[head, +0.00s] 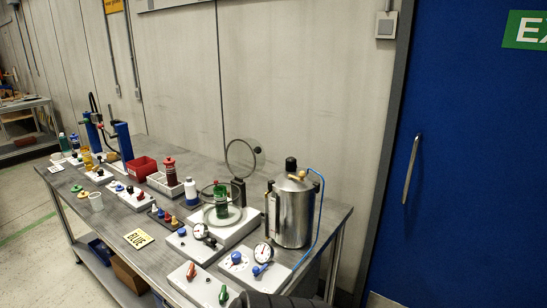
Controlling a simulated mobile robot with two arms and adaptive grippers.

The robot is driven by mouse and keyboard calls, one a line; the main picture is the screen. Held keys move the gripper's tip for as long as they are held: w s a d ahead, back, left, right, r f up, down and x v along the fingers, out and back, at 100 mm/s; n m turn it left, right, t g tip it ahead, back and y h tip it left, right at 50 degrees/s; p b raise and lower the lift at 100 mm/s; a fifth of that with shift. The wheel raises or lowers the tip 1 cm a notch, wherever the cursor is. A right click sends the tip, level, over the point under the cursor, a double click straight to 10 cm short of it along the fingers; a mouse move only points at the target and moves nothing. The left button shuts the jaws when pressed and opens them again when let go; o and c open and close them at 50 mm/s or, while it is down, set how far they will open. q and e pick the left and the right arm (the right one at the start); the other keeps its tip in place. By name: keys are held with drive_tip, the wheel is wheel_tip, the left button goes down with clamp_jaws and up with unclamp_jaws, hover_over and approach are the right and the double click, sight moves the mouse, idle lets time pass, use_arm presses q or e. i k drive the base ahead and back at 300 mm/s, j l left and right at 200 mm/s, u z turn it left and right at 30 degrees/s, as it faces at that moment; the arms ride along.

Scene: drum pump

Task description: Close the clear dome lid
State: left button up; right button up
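The clear dome lid (240,158) stands open, tilted up on edge behind its base, with a dark rim and a black knob (257,150) at its right. A dark hinge block (238,190) sits below it. Under it is a pale box-shaped base (234,232) with a round plate (233,218) on top. A green container (221,203) stands on the plate. Neither of my grippers shows clearly. A dark ribbed shape at the bottom edge cannot be identified.
A steel pressure vessel (291,215) with a blue hose stands right of the base. Gauge and valve boxes (254,265) sit in front. A yellow BLUE card (138,238) lies near the table's front edge.

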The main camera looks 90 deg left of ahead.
sight(258, 149)
drive_tip(key=i+j+u, duration=0.1)
drive_tip(key=i+u, duration=0.2)
drive_tip(key=u, duration=0.2)
drive_tip(key=i+u, duration=0.25)
drive_tip(key=u, duration=0.2)
drive_tip(key=i+u, duration=0.3)
drive_tip(key=u, duration=0.2)
drive_tip(key=i+l+u, duration=0.25)
drive_tip(key=u, duration=0.2)
drive_tip(key=i+u, duration=0.3)
drive_tip(key=u, duration=0.15)
drive_tip(key=i+l+u, duration=0.2)
drive_tip(key=u, duration=0.25)
drive_tip(key=i+l+u, duration=0.25)
drive_tip(key=u, duration=0.25)
drive_tip(key=i+l+u, duration=0.2)
drive_tip(key=l+u, duration=0.25)
drive_tip(key=i+l+u, duration=0.15)
drive_tip(key=u, duration=0.3)
drive_tip(key=i+l+u, duration=0.1)
drive_tip(key=l+u, duration=0.15)
drive_tip(key=l, duration=0.15)
drive_tip(key=l+u, duration=0.2)
drive_tip(key=l, duration=0.2)
drive_tip(key=j, duration=0.45)
drive_tip(key=k+z, duration=0.05)
